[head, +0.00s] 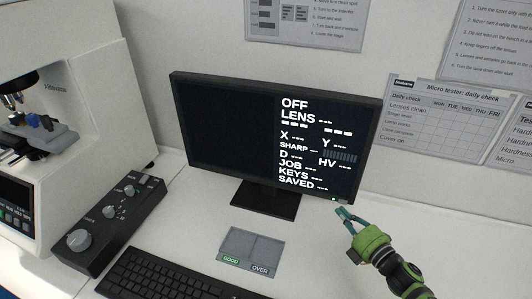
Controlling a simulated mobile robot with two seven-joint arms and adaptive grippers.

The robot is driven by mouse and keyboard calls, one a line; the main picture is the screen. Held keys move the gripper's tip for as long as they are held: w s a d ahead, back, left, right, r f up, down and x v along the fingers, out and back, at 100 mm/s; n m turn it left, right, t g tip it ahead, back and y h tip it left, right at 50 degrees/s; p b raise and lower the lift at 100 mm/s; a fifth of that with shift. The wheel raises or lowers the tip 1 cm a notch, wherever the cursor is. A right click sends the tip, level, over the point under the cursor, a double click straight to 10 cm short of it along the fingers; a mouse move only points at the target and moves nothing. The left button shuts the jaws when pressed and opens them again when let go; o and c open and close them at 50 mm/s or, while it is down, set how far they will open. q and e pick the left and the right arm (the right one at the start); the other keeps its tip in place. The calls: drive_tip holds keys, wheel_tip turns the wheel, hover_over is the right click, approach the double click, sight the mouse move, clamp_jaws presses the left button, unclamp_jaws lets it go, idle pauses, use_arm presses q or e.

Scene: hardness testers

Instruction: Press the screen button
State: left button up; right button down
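A black monitor (228,125) stands on the white bench, its screen lit on the right half with the word OFF and several lines of blank readings. A small gap seems to show between the fingers, but I cannot tell if the tips meet. Contact with the monitor is not clear. My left gripper is not in view.
A black control box with knobs (110,222) and a white tester (70,90) stand at the left. A keyboard (165,278) and a grey tray marked GOOD and OVER (252,246) lie in front. The bench right of the monitor is clear. Papers hang on the wall.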

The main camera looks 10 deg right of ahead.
drive_tip(key=shift+w, duration=0.1)
idle(0.5)
drive_tip(key=shift+w+d, duration=0.2)
drive_tip(key=shift+w, duration=0.15)
drive_tip(key=shift+w+d+b, duration=0.15)
drive_tip(key=shift+w+b, duration=0.2)
idle(0.5)
drive_tip(key=shift+s, duration=0.1)
drive_tip(key=shift+s+a+p, duration=0.35)
drive_tip(key=shift+s, duration=0.35)
drive_tip(key=s+a+p, duration=0.2)
drive_tip(key=s, duration=0.3)
drive_tip(key=shift+s+a, duration=0.25)
drive_tip(key=shift+a, duration=0.05)
